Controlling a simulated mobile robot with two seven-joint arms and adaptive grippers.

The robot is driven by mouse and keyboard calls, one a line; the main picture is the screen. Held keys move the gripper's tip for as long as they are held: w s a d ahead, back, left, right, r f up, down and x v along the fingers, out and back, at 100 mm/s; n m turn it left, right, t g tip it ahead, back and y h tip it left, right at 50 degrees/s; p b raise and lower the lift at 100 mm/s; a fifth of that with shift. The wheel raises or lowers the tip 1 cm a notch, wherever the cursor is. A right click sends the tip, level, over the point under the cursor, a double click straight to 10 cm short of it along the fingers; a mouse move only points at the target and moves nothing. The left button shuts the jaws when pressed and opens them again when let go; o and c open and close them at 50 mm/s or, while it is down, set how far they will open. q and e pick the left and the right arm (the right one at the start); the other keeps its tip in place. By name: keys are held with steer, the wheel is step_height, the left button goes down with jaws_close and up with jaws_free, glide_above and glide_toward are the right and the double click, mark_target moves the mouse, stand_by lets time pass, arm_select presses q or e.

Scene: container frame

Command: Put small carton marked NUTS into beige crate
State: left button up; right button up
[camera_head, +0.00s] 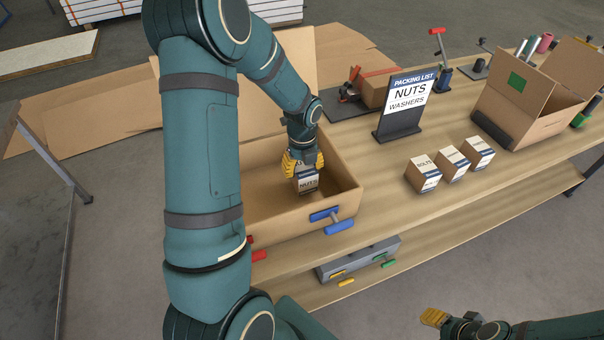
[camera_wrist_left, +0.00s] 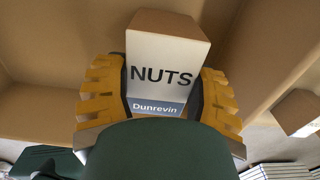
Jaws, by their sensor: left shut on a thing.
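The small carton marked NUTS (camera_head: 307,182) is white and brown with a blue band. My left gripper (camera_head: 303,164) is shut on it, inside the open beige crate (camera_head: 285,222). In the left wrist view, the NUTS carton (camera_wrist_left: 166,72) sits between the yellow fingers of my left gripper (camera_wrist_left: 160,95). I cannot tell whether the carton touches the crate floor. My left arm hides the crate's left part. My right gripper (camera_head: 433,317) shows at the bottom right, away from the bench; its opening is unclear.
A packing list sign (camera_head: 405,100) reads NUTS and WASHERS. Three small cartons stand in a row right of the crate, one marked BOLTS (camera_head: 424,174). A larger open cardboard box (camera_head: 530,105) stands at the right. Blue-handled (camera_head: 338,226) and red-handled tools are at the crate's front.

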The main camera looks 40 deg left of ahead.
mark_target(303, 165)
arm_select(q)
steer(key=shift+w+f, duration=0.1)
steer(key=shift+f, duration=1.25)
steer(key=o, duration=1.3)
steer(key=shift+f, duration=0.15)
steer(key=shift+r, duration=0.35)
step_height(303, 165, up, 12)
steer(key=shift+f+p, duration=0.15)
steer(key=shift+p, duration=0.5)
